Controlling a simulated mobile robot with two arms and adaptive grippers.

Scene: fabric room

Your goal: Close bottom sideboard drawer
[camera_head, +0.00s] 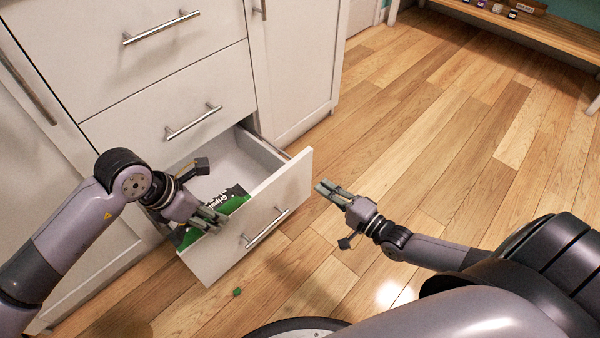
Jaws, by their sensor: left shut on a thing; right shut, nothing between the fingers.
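The bottom sideboard drawer (290,190) is pulled well out of the white sideboard (180,70). Its front panel has a metal bar handle (265,228). A black and green packet (232,196) lies inside the drawer. My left gripper (214,222) reaches over the open drawer, with its fingers at the top edge of the front panel, left of the handle. It is shut on that edge, though the exact contact is hard to see. My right gripper (327,189) is shut and empty, apart from the drawer, just right of the front panel's right end.
The drawers above, including the middle drawer (170,105), are shut. A cabinet door (290,60) right of them is shut. A small green object (237,292) lies on the wooden floor below the drawer. A wooden bench (530,25) stands at the far right. The floor between is clear.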

